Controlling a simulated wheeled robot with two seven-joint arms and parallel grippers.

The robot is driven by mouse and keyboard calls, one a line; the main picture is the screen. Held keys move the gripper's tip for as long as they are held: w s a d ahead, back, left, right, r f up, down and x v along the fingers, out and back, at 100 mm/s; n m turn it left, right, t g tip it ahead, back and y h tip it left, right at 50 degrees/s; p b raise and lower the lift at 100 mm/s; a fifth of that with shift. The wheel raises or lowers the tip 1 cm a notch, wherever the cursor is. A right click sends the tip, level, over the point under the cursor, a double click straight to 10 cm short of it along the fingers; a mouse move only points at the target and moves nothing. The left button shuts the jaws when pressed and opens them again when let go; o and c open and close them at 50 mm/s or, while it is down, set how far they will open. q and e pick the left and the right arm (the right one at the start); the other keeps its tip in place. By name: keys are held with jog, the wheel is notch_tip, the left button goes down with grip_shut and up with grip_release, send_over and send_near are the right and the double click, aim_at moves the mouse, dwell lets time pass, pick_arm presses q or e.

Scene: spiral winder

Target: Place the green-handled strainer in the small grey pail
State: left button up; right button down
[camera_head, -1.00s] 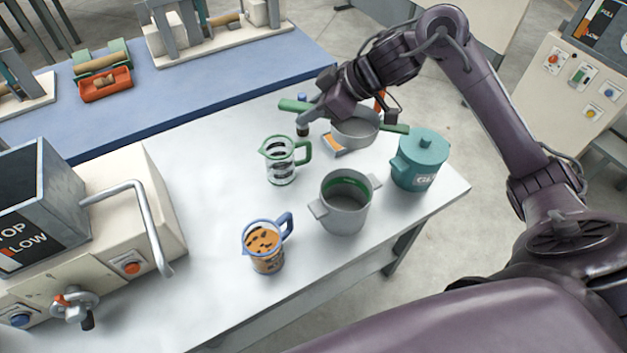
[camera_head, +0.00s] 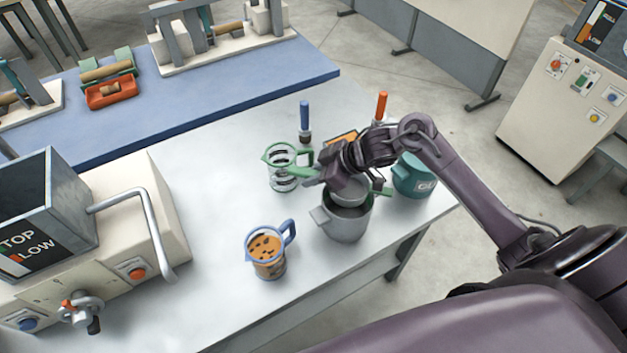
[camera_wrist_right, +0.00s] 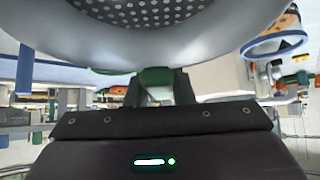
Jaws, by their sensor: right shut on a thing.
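The strainer has a grey bowl (camera_head: 350,191) and a green handle (camera_head: 303,174) that sticks out to the left. My right gripper (camera_head: 328,178) is shut on it. In the right wrist view, the perforated bowl (camera_wrist_right: 150,12) fills the top, with the green grip (camera_wrist_right: 155,80) between the fingers. The small grey pail (camera_head: 345,226) stands upright right below the bowl. The bowl covers part of the pail's mouth. I cannot tell whether its bottom is below the rim. My left gripper is out of view.
A teal lidded pot (camera_head: 405,183) stands close right of the pail. A green-handled glass jug (camera_head: 283,172) stands to the left, and a blue-handled jug (camera_head: 265,257) in front. Blue-handled (camera_head: 304,116) and orange-handled (camera_head: 381,107) tools stand behind. The table's left middle is clear.

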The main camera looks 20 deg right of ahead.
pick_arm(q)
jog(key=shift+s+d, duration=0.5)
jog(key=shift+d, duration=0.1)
pick_arm(e)
notch_tip(320, 180, down, 3)
jog(key=shift+r, duration=0.1)
jog(key=shift+f, duration=0.65)
jog(key=c, duration=1.3)
grip_release()
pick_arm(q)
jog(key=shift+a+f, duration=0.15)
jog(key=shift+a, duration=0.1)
pick_arm(e)
jog(key=shift+o, duration=0.2)
